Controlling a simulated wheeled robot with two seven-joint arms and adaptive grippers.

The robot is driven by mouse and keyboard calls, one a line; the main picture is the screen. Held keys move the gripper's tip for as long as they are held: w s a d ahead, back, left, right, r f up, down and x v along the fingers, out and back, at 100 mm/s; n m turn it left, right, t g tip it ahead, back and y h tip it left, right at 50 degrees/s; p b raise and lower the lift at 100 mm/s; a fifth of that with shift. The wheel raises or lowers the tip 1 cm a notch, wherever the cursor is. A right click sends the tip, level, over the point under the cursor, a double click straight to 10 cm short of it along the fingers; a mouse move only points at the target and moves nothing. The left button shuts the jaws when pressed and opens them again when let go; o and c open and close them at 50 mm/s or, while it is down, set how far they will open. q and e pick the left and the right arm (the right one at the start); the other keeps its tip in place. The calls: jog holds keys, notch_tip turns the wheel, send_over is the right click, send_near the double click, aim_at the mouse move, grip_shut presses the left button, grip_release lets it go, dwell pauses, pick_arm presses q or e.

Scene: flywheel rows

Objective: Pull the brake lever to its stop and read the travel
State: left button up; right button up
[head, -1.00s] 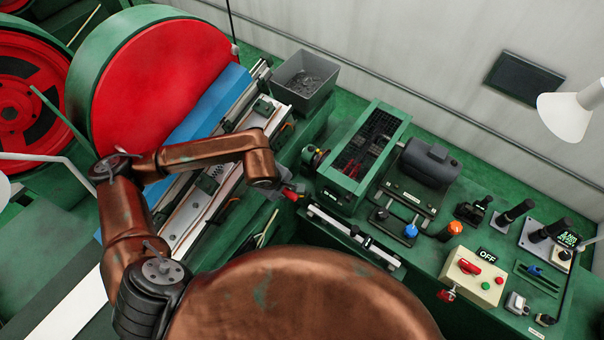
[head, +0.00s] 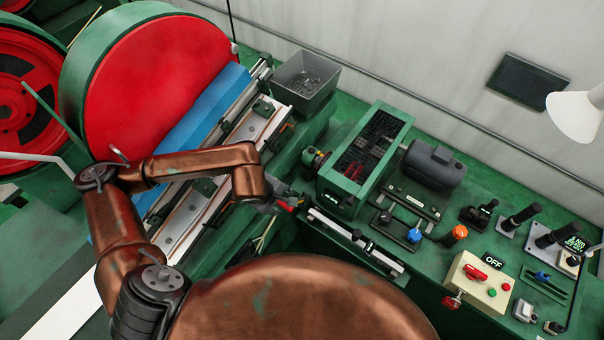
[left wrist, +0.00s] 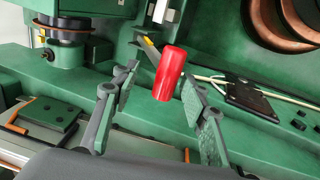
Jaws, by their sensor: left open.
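A lever with a red cylindrical grip (left wrist: 168,73) shows in the left wrist view, its yellow-marked shaft running up and left behind it. I take it to be the brake lever. My left gripper (left wrist: 160,78) is open, with the red grip between its fingertips in the picture; I cannot tell whether a finger touches it. In the head view the left gripper (head: 279,201) is small, beside the red grip (head: 287,207), partly hidden by my arm. A small display with green text (head: 576,243) is at the far right, too small to read. My right gripper is not in view.
A green bench carries a box with a dark grid (head: 371,150), a grey motor (head: 434,163) and a beige switch box (head: 478,281) by an OFF sign. A rail (head: 355,240) lies near the lever.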

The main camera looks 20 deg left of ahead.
pick_arm(q)
jog(key=shift+r, duration=0.1)
jog(key=d+p+v, duration=0.1)
jog(key=p+v, duration=0.1)
jog(key=v, duration=0.4)
jog(key=shift+s+a+r, duration=0.25)
jog(key=shift+a+r, duration=0.15)
jog(key=shift+a, duration=0.15)
